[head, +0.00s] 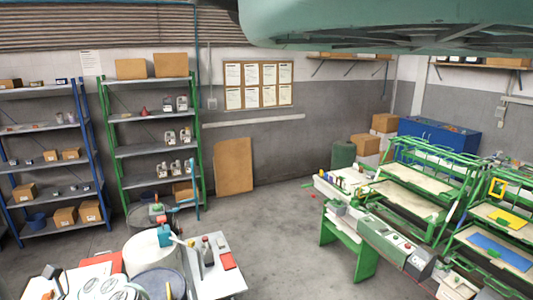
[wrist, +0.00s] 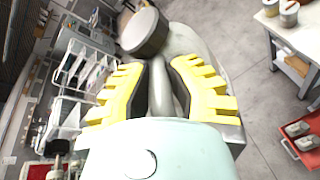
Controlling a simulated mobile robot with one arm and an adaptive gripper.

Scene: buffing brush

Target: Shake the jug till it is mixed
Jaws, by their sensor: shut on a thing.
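In the wrist view my gripper (wrist: 160,82) has its yellow fingers closed from both sides on the handle of a grey jug (wrist: 187,42). The jug has a round dark grey cap (wrist: 143,32) at the upper left of the fingers. Its body shows beyond and to the right of the fingers, and much of it is hidden behind them. The jug appears held in the air and tilted in this view. Its contents cannot be seen. I cannot make out my gripper or the held jug in the head view.
In the head view, a green rack (head: 151,151) holds several similar jugs (head: 182,103). A white table (head: 226,281) with containers stands at the lower left. Green-framed benches (head: 364,262) stand at the right. The grey floor (head: 275,228) between them is clear.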

